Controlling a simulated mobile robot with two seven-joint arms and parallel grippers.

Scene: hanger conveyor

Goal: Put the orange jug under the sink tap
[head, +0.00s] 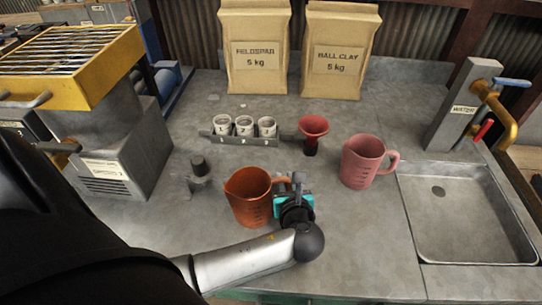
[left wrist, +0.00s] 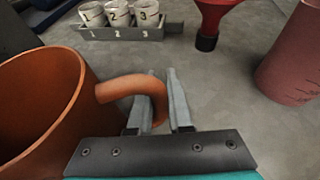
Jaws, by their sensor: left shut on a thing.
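The orange jug (head: 247,196) stands upright on the grey counter left of centre, its handle to the right. My left gripper (head: 295,184) is at the right side of the jug, shut on its handle. In the left wrist view the orange jug (left wrist: 40,105) fills the left side, and its handle passes between the fingers of the left gripper (left wrist: 160,100). The sink tap (head: 495,105) is at the far right, a brass spout on a grey post labelled WATER. The sink (head: 447,170) below it looks empty. My right gripper is out of view.
A pink jug (head: 362,162) stands between the orange jug and the sink. A red funnel (head: 313,130) and a rack (head: 240,137) of numbered cups stand behind. Two paper bags (head: 255,55) are at the back. A grey machine (head: 120,150) is at left.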

